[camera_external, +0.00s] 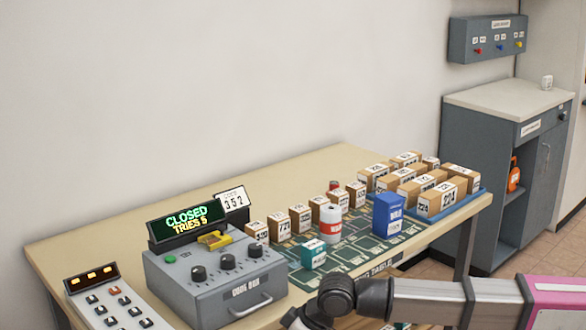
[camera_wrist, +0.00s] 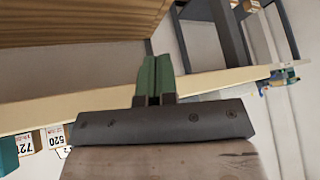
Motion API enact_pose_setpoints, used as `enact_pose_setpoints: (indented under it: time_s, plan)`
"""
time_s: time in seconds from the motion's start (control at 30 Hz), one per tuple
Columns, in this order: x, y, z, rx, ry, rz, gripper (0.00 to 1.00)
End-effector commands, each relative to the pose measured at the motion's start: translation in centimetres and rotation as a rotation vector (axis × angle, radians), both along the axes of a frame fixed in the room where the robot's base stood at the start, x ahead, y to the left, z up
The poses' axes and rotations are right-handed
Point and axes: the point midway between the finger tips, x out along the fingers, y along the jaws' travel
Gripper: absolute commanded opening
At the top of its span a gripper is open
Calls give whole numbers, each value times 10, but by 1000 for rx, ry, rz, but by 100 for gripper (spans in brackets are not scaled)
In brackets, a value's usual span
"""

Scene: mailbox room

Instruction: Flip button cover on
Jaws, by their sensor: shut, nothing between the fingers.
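A grey code box (camera_external: 222,291) with three black knobs and a front handle stands at the near left of the table. A yellow cover (camera_external: 214,240) sits on its top, below the display; its exact angle and any button under it are too small to tell. A green button (camera_external: 171,259) is at the box's left. My gripper (camera_wrist: 155,78) shows in the wrist view, its green fingers together and empty, near the table's edge. In the external view my arm is at the bottom right, and the fingers are out of frame. The code box does not show in the wrist view.
The display (camera_external: 187,222) reads "CLOSED TRIES 5"; a card (camera_external: 232,200) reads 352. A button panel (camera_external: 112,303) stands left of the box. Numbered cartons, a white-red can (camera_external: 331,222), a teal box (camera_external: 314,254) and a blue box (camera_external: 388,214) stand to the right. The table's back left is clear.

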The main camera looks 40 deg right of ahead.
Motion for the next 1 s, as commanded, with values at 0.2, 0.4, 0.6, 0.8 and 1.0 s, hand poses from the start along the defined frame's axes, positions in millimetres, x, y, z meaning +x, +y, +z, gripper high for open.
enact_pose_setpoints:
  time_s: [0.2,0.4,0.6,0.8,1.0]
  plan:
    - [20,67,77,-51,-75,68,0]
    - [74,67,147,-201,-128,83,0]
    - [132,37,216,-375,-146,67,0]
    - [163,11,259,-482,-141,49,0]
    - [168,2,270,-513,-137,45,0]
